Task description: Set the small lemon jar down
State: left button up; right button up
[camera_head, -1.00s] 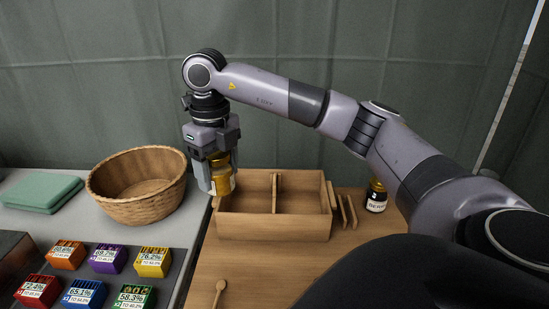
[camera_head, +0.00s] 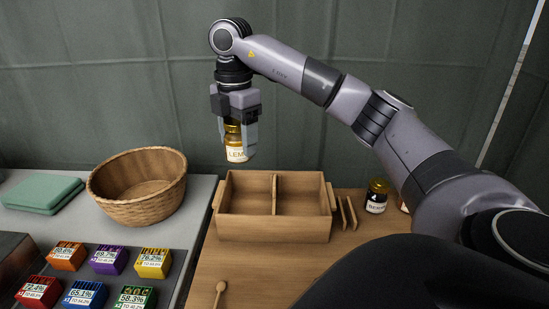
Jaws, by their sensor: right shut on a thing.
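The small lemon jar (camera_head: 237,152) has a gold lid and a pale label that reads "LEM". My right gripper (camera_head: 238,143) is shut on it and holds it upright in the air, above the back left part of the wooden box. The wooden box (camera_head: 273,229) stands on the wooden table and has two compartments split by a divider. The compartments look empty as far as I can see into them. My left gripper is not in view.
A dark jar (camera_head: 376,197) with a gold lid stands right of the box, by thin wooden slats (camera_head: 347,213). A wooden spoon (camera_head: 219,290) lies in front. Bare table (camera_head: 265,268) lies before the box.

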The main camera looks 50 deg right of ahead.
jog(key=m, duration=0.2)
jog(key=d+r+m, duration=0.1)
jog(key=shift+d+m, duration=0.1)
jog(key=shift+m, duration=0.3)
jog(key=shift+f, duration=0.25)
notch_tip(320, 180, down, 6)
jog(key=b, duration=0.2)
jog(key=shift+s+r+b, duration=0.1)
jog(key=shift+r+b, duration=0.05)
jog(key=shift+b, duration=0.25)
send_near(248, 207)
jog(key=s+a, duration=0.4)
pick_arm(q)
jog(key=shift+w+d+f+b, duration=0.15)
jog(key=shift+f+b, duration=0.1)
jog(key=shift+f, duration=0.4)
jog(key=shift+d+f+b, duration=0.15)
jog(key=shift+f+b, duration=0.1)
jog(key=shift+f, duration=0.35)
pick_arm(e)
jog(key=shift+d+f, duration=0.2)
jog(key=shift+f, duration=2.1)
jog(key=shift+f, duration=0.2)
jog(key=o, duration=1)
